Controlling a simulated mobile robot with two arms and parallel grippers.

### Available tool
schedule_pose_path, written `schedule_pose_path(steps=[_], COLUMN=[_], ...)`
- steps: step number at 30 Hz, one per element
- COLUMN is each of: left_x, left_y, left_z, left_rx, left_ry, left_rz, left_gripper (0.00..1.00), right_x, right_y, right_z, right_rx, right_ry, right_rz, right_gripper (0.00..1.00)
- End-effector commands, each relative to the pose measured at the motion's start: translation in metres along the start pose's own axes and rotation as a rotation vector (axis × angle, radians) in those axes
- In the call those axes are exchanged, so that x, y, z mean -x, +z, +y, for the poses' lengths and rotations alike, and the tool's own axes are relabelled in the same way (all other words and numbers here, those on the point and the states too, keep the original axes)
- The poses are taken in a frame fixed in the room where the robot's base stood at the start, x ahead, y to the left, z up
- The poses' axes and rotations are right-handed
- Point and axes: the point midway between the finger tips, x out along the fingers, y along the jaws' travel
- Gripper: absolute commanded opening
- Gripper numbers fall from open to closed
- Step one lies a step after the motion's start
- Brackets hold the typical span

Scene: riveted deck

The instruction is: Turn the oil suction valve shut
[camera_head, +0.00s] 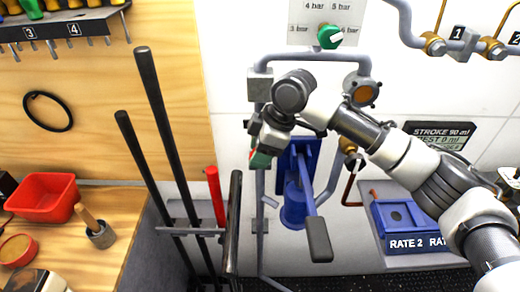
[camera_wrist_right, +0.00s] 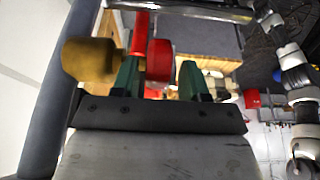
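My right gripper (camera_head: 258,158) hangs in front of the grey pipework at the middle of the head view. In the right wrist view its two green fingers (camera_wrist_right: 160,80) are apart. A brass body (camera_wrist_right: 90,60) with a red round part (camera_wrist_right: 159,60), which looks like the suction valve and its handle, is beside and between the fingers there. The red part is nearer the left finger; I cannot tell whether they touch. In the head view the gripper hides most of this valve. My left gripper does not show clearly in either view.
A blue pump (camera_head: 296,200) with a black-ended lever (camera_head: 318,238) stands just below right of the gripper. Black bars (camera_head: 165,130) and a red bar (camera_head: 215,195) stand left. A green knob (camera_head: 330,37) is above. A red bin (camera_head: 44,196) sits on the wooden bench.

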Motion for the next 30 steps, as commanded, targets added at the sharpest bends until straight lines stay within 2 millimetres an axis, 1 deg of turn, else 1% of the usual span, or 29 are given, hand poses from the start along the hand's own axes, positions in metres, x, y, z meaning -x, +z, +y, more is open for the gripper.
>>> schedule_pose_path(steps=[1, 6, 7, 8, 17, 24, 30], left_x=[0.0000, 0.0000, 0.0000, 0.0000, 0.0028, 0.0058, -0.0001], left_y=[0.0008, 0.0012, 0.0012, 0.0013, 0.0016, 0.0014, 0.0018], left_z=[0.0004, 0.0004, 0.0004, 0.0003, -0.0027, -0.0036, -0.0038], left_rx=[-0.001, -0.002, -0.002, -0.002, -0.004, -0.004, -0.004], left_ry=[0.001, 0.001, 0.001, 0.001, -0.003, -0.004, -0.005], left_rz=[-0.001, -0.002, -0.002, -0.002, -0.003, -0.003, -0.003], left_gripper=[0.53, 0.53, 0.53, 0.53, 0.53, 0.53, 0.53], right_x=[0.0001, 0.0002, 0.0002, 0.0002, 0.0006, 0.0005, -0.0010], right_y=[0.0000, 0.0000, 0.0001, 0.0000, 0.0011, 0.0044, 0.0081], right_z=[0.0000, -0.0001, -0.0001, -0.0001, -0.0003, -0.0002, 0.0001], right_rx=[0.000, 0.000, 0.000, 0.000, -0.001, -0.004, -0.004], right_ry=[0.000, 0.000, 0.000, 0.000, -0.002, -0.002, -0.001], right_rz=[0.000, 0.000, 0.000, 0.000, 0.052, 0.202, 0.355], right_gripper=[0.36, 0.10, 0.06, 0.04, 0.04, 0.04, 0.04])
